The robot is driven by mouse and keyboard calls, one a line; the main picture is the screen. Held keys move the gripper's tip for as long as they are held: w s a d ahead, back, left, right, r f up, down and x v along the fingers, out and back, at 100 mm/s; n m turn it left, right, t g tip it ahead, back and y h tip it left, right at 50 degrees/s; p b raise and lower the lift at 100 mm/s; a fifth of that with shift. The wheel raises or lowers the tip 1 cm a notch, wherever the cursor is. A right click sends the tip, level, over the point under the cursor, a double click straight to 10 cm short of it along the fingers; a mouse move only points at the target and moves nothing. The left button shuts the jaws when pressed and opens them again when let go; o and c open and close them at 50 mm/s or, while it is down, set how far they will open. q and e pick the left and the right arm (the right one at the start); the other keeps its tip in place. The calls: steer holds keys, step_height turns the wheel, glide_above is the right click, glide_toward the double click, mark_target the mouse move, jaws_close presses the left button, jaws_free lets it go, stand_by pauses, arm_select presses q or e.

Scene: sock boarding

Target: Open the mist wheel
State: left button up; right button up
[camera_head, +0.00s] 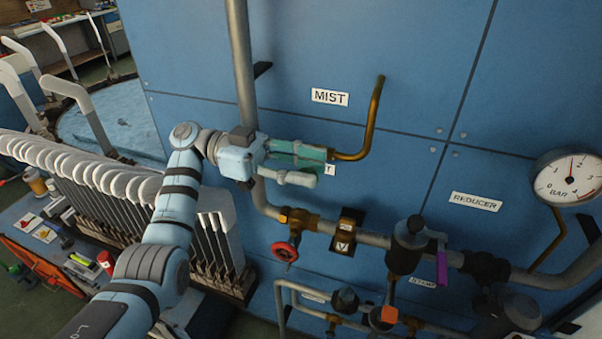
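The white MIST sign (330,97) is on the blue wall panel. A red handwheel (285,252) on a brass valve (298,220) shows lower down, clear of the gripper. I cannot tell which wheel is the mist one. My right gripper is out of view.
A grey pipe (241,60) runs down behind my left gripper. A pressure gauge (569,178), REDUCER sign (475,201) and valve with purple handle (442,262) are at right. White sock boards (110,180) stand left.

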arm_select(q)
steer(key=shift+s+d, duration=0.4)
steer(key=shift+w, duration=0.25)
steer(key=shift+c, duration=1.1)
steer(key=c, duration=0.4)
steer(key=shift+s, duration=0.1)
jaws_close()
